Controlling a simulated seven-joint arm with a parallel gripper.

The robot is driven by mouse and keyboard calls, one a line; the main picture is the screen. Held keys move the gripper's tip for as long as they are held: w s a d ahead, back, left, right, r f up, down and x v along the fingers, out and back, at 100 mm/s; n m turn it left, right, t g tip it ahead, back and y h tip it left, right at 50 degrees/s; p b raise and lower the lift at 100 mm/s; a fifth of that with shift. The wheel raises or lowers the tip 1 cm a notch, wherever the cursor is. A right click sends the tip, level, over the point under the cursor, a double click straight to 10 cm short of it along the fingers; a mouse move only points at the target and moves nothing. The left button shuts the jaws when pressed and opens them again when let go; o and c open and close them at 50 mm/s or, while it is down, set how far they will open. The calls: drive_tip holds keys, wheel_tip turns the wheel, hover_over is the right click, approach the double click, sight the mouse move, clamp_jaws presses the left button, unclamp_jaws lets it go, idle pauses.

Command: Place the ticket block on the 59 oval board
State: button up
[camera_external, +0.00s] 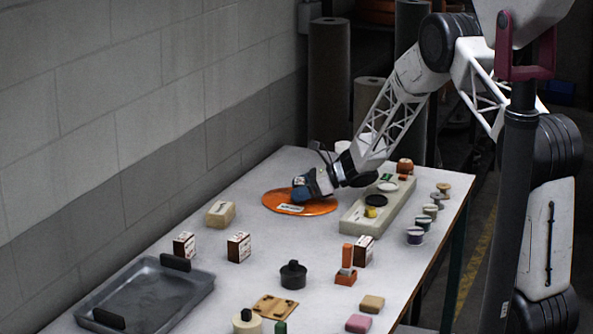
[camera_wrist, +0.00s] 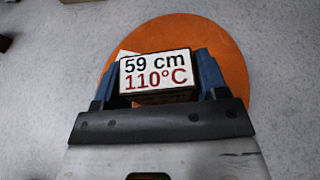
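The ticket block (camera_wrist: 155,72), with a white face reading "59 cm 110°C", sits between the blue fingers of my gripper (camera_wrist: 160,80) in the wrist view. Both fingers lie against its sides. Behind it is the orange oval board (camera_wrist: 222,50), with a corner of a pale label (camera_wrist: 123,54) showing at the block's left. In the external view my gripper (camera_external: 302,188) is low over the orange oval board (camera_external: 325,206), where the block is hidden. The white label (camera_external: 290,208) on the board shows in front of the fingers. I cannot tell whether the block touches the board.
A long pale tray (camera_external: 358,226) with discs stands right of the board. Small labelled boxes (camera_external: 239,247), a tan block (camera_external: 220,213) and a dark tray (camera_external: 150,293) lie nearer the camera. Several small jars (camera_external: 415,236) line the right table edge. The wall is at left.

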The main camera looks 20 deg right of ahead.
drive_tip(key=shift+o, duration=1.4)
drive_tip(key=shift+r, duration=0.2)
drive_tip(key=v, duration=1.2)
drive_tip(key=shift+r, duration=0.1)
drive_tip(key=shift+w, duration=0.1)
